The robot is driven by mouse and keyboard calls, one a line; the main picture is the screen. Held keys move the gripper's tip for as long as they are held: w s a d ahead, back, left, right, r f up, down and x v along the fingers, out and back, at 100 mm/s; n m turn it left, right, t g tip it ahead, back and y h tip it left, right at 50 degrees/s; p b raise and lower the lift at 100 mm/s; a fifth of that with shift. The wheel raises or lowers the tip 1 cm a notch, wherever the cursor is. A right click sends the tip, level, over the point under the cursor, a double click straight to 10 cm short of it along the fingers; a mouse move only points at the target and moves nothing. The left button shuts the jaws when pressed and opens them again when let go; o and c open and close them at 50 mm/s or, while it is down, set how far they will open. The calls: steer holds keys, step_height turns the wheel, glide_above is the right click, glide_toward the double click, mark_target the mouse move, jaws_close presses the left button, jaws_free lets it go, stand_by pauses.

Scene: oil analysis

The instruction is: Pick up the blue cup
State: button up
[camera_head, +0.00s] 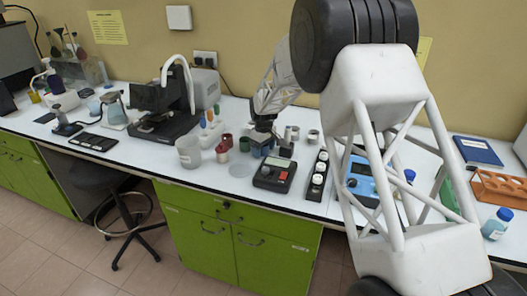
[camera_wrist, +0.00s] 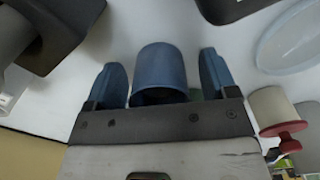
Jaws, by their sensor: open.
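The blue cup (camera_wrist: 161,72) is in the middle of the wrist view, on the white bench, with its dark opening partly hidden behind the gripper's front bar. My gripper (camera_wrist: 160,62) is open, with one blue-grey finger on each side of the cup and a visible gap on both sides. In the head view, my gripper (camera_head: 263,138) is low over the bench among small cups. Its fingers and the blue cup are too small and overlapped there to tell apart clearly.
Red cups (camera_head: 224,146) and a white beaker (camera_head: 188,152) stand left of my gripper; metal cups (camera_head: 291,133) stand right. A black device with a red button (camera_head: 273,175) is in front. A clear round lid (camera_wrist: 292,38) lies at right in the wrist view.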

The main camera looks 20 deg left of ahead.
steer(key=shift+c, duration=0.4)
steer(key=c, duration=0.9)
steer(key=shift+r, duration=0.15)
steer(key=shift+r, duration=4.85)
